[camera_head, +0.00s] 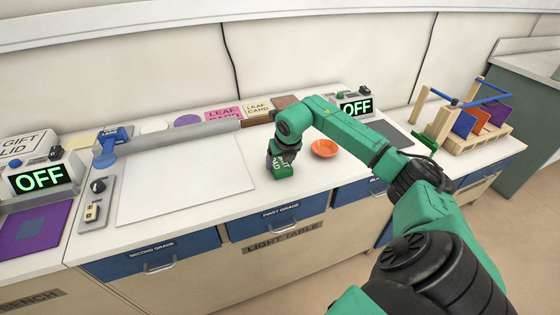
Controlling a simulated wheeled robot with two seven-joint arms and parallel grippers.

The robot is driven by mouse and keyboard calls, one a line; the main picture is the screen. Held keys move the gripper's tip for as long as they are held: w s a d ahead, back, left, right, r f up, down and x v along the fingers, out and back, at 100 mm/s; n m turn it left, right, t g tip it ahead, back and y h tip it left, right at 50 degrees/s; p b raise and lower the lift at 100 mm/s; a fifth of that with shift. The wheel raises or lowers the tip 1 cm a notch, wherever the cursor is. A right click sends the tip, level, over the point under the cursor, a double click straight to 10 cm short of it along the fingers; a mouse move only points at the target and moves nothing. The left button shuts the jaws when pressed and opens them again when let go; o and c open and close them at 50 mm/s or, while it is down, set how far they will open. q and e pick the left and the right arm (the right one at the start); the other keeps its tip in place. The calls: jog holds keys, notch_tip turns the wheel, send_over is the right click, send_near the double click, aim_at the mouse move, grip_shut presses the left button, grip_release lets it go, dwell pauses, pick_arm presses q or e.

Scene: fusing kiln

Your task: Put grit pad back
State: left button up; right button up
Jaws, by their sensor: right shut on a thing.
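My right gripper (276,156) is low over the white light table top, left of a small orange bowl (324,149). It is shut on a small green block with partly hidden white lettering, which looks like the grit pad (284,171). The block is at or just above the table surface; I cannot tell whether it touches. My right arm comes in from the lower right and passes in front of the back right part of the table. My left gripper is not in view.
A large white panel (180,180) lies left of the gripper. Cards including a pink one (223,113) line the back behind a grey bar (185,137). Control boxes reading OFF (356,107) stand at back right and far left (40,179). A wooden rack (468,123) holds coloured sheets at right.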

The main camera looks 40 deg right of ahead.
jog(key=o, duration=0.8)
jog(key=shift+f, duration=0.15)
jog(key=o, duration=0.3)
jog(key=shift+d, duration=0.1)
jog(key=shift+o, duration=0.2)
jog(key=shift+r, duration=0.2)
jog(key=b+v, duration=0.1)
jog(key=v, duration=1.1)
